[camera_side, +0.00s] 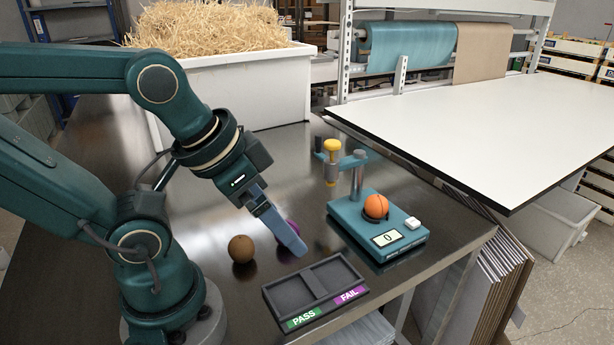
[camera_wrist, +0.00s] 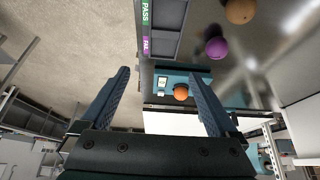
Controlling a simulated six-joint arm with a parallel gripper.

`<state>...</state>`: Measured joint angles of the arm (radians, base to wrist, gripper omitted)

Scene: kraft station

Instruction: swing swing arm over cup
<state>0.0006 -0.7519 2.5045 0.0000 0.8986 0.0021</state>
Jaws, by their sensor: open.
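The teal tester (camera_side: 350,228) stands on the steel table, with a display reading 0. An orange ball (camera_side: 376,206) sits in its dark cup; the ball also shows between my fingers in the wrist view (camera_wrist: 181,92). The swing arm (camera_side: 345,160) is teal, mounted on a grey post (camera_side: 358,175) behind the cup. It points to the left, off to the side of the cup, and carries a yellow-knobbed plunger (camera_side: 331,160). My gripper (camera_side: 297,248) is open and empty, pointing down to the left of the tester, apart from the swing arm. The swing arm is not clear in the wrist view.
A dark two-part tray (camera_side: 315,283) marked PASS and FAIL lies in front of the tester. A brown ball (camera_side: 241,249) and a purple ball (camera_side: 288,229) lie on the table; my finger partly hides the purple one. A white straw-filled bin (camera_side: 240,90) stands behind.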

